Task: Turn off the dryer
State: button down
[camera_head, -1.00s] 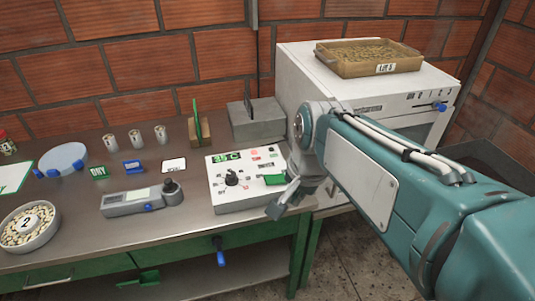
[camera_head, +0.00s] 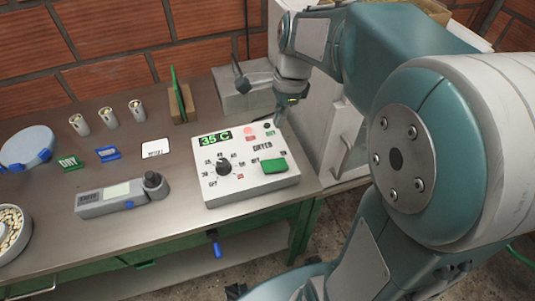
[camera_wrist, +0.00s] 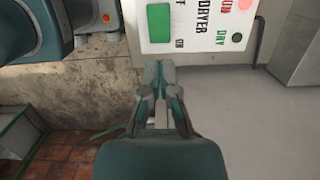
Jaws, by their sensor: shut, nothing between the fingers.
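The dryer control box (camera_head: 213,192) is white and sits near the right end of the metal table. Its display (camera_head: 214,139) reads 35 C. It has a round black dial (camera_head: 223,167), a green rocker switch (camera_head: 273,166) at the right, a lit red light (camera_head: 248,130) and a dark light (camera_head: 267,125). My gripper (camera_head: 280,117) is shut and empty, pointing down by the box's back right corner. In the wrist view, the shut fingertips (camera_wrist: 160,66) appear just off the box edge near the green switch (camera_wrist: 158,23). Contact cannot be told.
A grey scanner-like meter (camera_head: 122,195) lies left of the box. A grey block (camera_head: 243,100) and a wooden stand (camera_head: 183,104) are behind it. Small cups (camera_head: 108,114) and labels stand further left. A white machine (camera_head: 340,140) is at the right, partly behind my arm.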

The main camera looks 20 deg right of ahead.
aim_at(272, 163)
jog(key=shift+f, duration=0.1)
jog(key=f, duration=0.4)
jog(key=a+f, duration=0.1)
jog(key=f, duration=0.4)
jog(key=a+f, duration=0.1)
jog(key=f, duration=0.3)
jog(key=shift+a+f, duration=0.1)
jog(key=shift+f, duration=0.25)
jog(key=shift+a+f, duration=0.15)
jog(key=shift+f, duration=0.1)
jog(key=shift+d+r, duration=0.3)
jog(key=shift+d, duration=0.5)
